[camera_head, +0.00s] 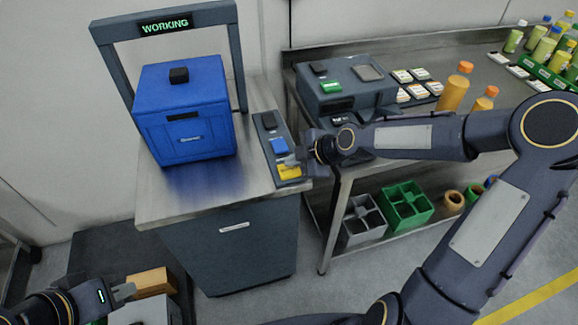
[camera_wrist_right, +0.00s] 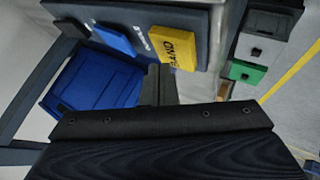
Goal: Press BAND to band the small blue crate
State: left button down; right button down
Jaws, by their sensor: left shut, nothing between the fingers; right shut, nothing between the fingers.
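The blue crate (camera_head: 187,108), lidded and with a small black block on top, stands under the dark arch (camera_head: 165,24) of the banding machine. The arch display reads WORKING. It also shows in the right wrist view (camera_wrist_right: 88,85). The button panel beside it holds a black button (camera_head: 268,121), a blue button (camera_head: 280,146) and a yellow button (camera_head: 289,172). My right gripper (camera_head: 291,160) is shut and empty at the panel, close to the blue and yellow buttons; contact cannot be told. My left gripper (camera_head: 124,291) is shut and empty at lower left.
A steel bench (camera_head: 440,52) to the right carries a grey device (camera_head: 345,82), orange-capped bottles and small packs. Grey (camera_head: 362,222) and green (camera_head: 406,206) divided crates sit on its lower shelf. A tan box (camera_head: 150,282) lies near my left gripper.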

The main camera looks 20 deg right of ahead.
aim_at(293, 171)
jog(key=shift+r, duration=0.25)
notch_tip(293, 171, up, 5)
jog(key=p, duration=0.4)
jog(key=shift+f, duration=0.1)
dwell(0.3)
dwell(0.5)
jog(key=s+d+r+m+h, duration=0.1)
jog(key=s+d+r+m, duration=0.1)
jog(key=s+m, duration=0.7)
jog(key=s+d+r+m+g+h, duration=0.1)
jog(key=s+d+r+m, duration=0.2)
jog(key=s+m, duration=0.7)
jog(key=s+r, duration=0.2)
jog(key=s, duration=0.6)
jog(key=shift+r+m+h, duration=0.15)
jog(key=shift+m+h, duration=0.15)
dwell(3.2)
